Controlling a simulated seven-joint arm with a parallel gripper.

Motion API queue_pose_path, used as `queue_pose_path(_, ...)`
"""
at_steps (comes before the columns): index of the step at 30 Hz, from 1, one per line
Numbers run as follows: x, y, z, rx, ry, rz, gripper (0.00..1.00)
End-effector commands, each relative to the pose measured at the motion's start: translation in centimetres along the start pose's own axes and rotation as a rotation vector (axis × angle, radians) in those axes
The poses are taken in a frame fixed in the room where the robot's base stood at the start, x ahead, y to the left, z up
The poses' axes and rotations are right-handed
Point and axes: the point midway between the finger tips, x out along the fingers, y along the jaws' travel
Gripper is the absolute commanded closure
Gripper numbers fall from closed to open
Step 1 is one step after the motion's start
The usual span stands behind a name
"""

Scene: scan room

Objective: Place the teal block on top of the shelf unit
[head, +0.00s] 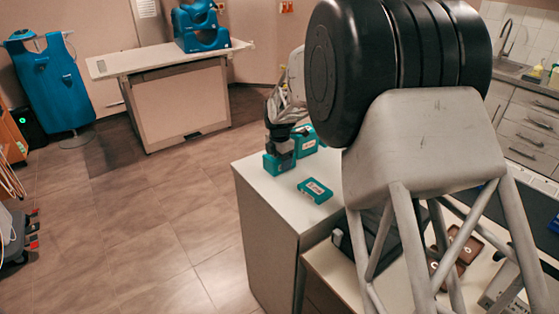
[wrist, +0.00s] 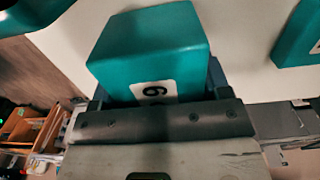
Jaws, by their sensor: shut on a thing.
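The teal block (head: 278,164) is in my gripper (head: 281,147), at the left edge of the top of a white unit (head: 262,178), which looks like the shelf unit. I cannot tell whether the block touches the top. In the wrist view the teal block (wrist: 150,45) shows a white label with a dark digit, and my gripper (wrist: 160,100) is shut on its near end. The fingertips are mostly hidden by the block and the gripper body.
A flat teal box (head: 316,190) lies on the white top, and another teal item (head: 305,142) stands behind the block. A second teal item (wrist: 300,35) shows at the wrist view's right edge. A lower worktop (head: 335,268) adjoins the unit.

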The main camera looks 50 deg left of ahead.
Motion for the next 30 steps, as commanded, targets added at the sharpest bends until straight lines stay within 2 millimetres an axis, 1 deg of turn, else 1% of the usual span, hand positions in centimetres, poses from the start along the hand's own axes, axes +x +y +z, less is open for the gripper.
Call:
queue_pose_path(3,0.2,0.0,0.0,0.0,0.0,0.0,0.66)
queue_pose_path(4,0.2,0.0,0.0,0.0,0.0,0.0,0.25)
queue_pose_path(8,0.2,0.0,0.0,0.0,0.0,0.0,0.05)
queue_pose_path(17,0.2,0.0,0.0,0.0,0.0,0.0,0.04)
queue_pose_path(21,-0.2,0.0,0.0,0.0,0.0,0.0,0.04)
queue_pose_path(26,-1.4,0.0,0.0,0.0,0.0,0.0,0.04)
queue_pose_path(30,-3.1,0.0,0.0,0.0,-0.001,0.002,0.04)
